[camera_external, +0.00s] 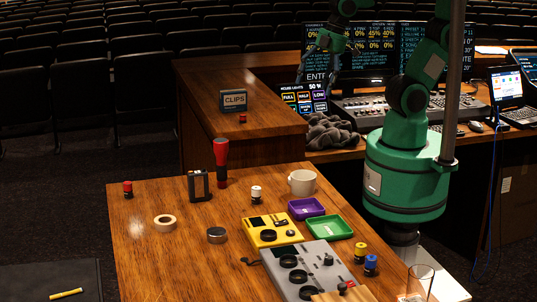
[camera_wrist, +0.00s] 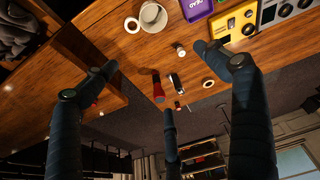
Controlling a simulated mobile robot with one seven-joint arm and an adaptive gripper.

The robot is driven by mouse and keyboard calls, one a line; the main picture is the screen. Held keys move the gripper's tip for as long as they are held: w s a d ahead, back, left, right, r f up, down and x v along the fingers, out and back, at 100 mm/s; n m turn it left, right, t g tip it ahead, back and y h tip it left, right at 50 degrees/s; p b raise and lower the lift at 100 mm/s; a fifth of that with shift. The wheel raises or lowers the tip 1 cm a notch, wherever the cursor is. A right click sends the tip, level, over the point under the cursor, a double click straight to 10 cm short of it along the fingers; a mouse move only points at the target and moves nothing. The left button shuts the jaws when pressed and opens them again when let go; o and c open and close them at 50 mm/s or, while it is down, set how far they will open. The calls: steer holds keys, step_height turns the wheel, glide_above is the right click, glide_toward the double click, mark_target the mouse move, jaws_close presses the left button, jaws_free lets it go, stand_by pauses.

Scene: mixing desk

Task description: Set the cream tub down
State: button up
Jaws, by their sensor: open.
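The cream tub (camera_external: 256,193), a small pale cylinder with a dark base, stands upright on the wooden desk (camera_external: 150,240), behind the yellow box and left of the white mug. It also appears in the wrist view (camera_wrist: 181,50), between the mug and the right finger. My gripper (camera_external: 318,52) is high above the raised ledge, up and right of the tub and well apart from it. Its fingers are spread wide in the wrist view (camera_wrist: 165,80), with nothing held between them.
A white mug (camera_external: 302,182), red torch (camera_external: 221,152), purple tray (camera_external: 306,208), green tray (camera_external: 329,227), yellow box (camera_external: 270,231) and tape roll (camera_external: 165,222) surround the tub. The ledge (camera_external: 215,88) carries a clips box (camera_external: 233,101).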

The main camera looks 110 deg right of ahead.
steer(key=s+r+m+t, duration=0.1)
steer(key=s+r+m, duration=0.2)
steer(key=s+r, duration=0.2)
step_height(320, 180, up, 2)
steer(key=shift+s+d+r+t, duration=0.15)
steer(key=shift+s+r+t, duration=0.05)
steer(key=shift+s+t, duration=0.2)
stand_by(0.9)
